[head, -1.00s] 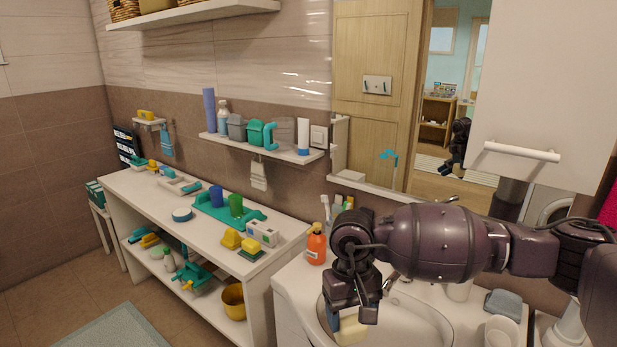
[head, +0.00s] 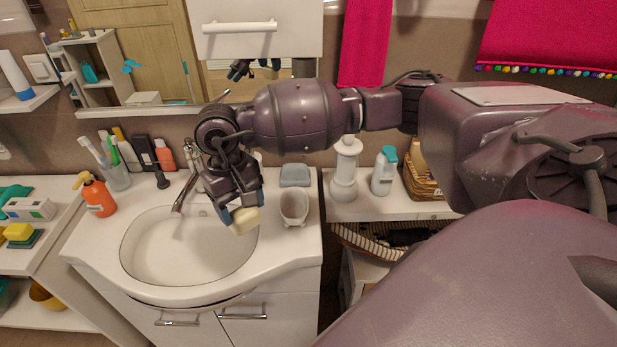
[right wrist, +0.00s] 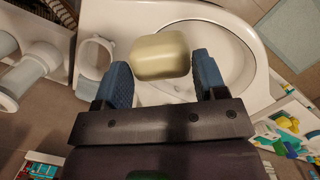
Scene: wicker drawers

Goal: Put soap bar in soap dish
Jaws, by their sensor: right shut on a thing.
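The pale cream soap bar (head: 243,219) is held at the fingertips of my right gripper (head: 246,208), above the right rim of the sink. In the right wrist view the soap bar (right wrist: 160,54) sits between the two blue fingers of the gripper (right wrist: 163,78), which is shut on it. A small grey-blue dish (head: 295,175), apparently the soap dish, lies on the counter behind and to the right of the gripper. Its inside is hard to make out. My left gripper is not in view.
A white cup (head: 294,207) stands on the counter just right of the soap, in front of the dish. The faucet (head: 186,190) is left of the gripper. An orange soap bottle (head: 97,196) is at the far left. A white dispenser (head: 345,168) stands right of the dish.

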